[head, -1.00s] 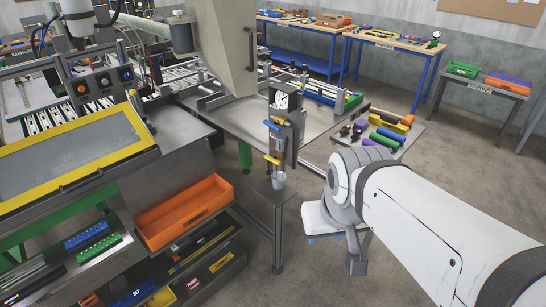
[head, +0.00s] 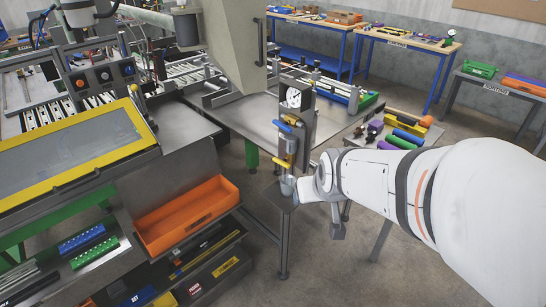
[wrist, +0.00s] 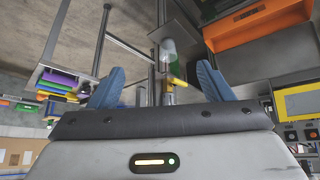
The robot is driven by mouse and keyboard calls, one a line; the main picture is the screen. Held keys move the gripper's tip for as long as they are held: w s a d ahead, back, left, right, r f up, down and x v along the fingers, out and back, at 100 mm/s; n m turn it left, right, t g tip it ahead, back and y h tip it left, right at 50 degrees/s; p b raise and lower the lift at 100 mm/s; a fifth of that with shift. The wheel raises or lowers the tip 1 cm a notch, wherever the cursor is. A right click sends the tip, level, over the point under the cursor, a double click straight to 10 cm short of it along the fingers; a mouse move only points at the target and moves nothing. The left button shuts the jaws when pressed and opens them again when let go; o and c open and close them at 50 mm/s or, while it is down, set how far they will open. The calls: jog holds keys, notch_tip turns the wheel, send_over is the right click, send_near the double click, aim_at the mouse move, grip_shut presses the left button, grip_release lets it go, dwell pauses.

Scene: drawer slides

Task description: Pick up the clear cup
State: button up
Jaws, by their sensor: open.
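The clear cup (head: 287,186) is small and greyish. It stands on a small metal shelf (head: 276,196) below a yellow handle, and my wrist is close on its right in the head view. In the wrist view the clear cup (wrist: 168,48) shows ahead of my gripper (wrist: 158,80), between the lines of the two blue fingers and a little beyond the tips. My gripper is open and nothing is between its fingers. In the head view my wrist hides most of the fingers.
A panel with a gauge (head: 293,97), a blue handle (head: 282,127) and a yellow handle (head: 283,163) rises just above the cup. An orange bin (head: 187,215) is to the left. A metal table (head: 245,120) stands behind.

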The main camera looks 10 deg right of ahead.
jog(key=w+f+t+b, duration=0.5)
jog(key=w+f, duration=0.6)
jog(key=w, duration=0.2)
jog(key=t+y+b, duration=0.2)
jog(key=t+b, duration=0.3)
jog(key=t, duration=0.1)
send_near(290, 188)
jog(key=w, duration=0.3)
jog(key=shift+n, duration=0.4)
jog(key=w, duration=0.2)
jog(key=w+p, duration=0.1)
jog(key=w, duration=0.1)
jog(key=w+a, duration=0.1)
jog(key=w, duration=0.2)
jog(key=shift+f+p, duration=0.1)
jog(key=shift+p, duration=0.2)
jog(key=shift+c, duration=0.3)
jog(key=c, duration=1.1)
